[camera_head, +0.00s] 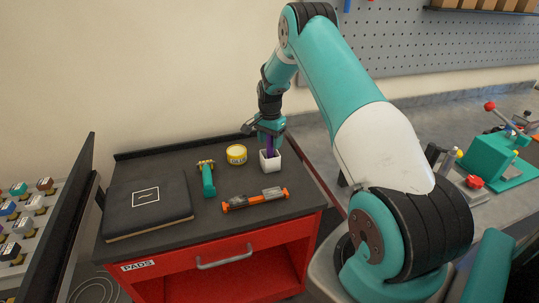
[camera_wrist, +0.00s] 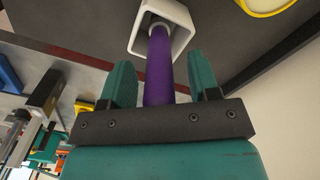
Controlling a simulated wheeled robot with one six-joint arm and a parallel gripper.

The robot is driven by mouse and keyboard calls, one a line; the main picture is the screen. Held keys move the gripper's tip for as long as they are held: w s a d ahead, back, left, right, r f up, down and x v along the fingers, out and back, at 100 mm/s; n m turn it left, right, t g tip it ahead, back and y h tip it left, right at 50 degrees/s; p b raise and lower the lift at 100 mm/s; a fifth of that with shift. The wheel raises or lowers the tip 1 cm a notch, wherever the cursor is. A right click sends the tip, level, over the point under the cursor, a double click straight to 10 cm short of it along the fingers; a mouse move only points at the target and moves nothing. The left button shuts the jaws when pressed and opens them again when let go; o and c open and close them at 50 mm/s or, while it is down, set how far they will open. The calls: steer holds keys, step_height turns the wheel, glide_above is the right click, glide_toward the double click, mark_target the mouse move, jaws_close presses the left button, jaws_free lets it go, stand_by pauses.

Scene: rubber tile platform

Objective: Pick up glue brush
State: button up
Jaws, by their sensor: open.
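The glue brush (camera_head: 270,147) has a purple handle and stands in a small white square cup (camera_head: 270,161) on the cabinet top. In the wrist view the purple handle (camera_wrist: 158,68) runs from the white cup (camera_wrist: 178,21) down between the two teal fingers of my gripper (camera_wrist: 164,84). There is a gap between the handle and each finger. My gripper (camera_head: 268,137) is open, pointing down around the handle just above the cup. The lower end of the brush is hidden inside the cup.
A wall (camera_head: 130,70) stands close behind. A grey bench (camera_head: 400,115) lies to the right.

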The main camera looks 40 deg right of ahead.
jaws_close()
steer(key=shift+r, duration=0.15)
step_height(320, 180, up, 20)
steer(key=b, duration=0.4)
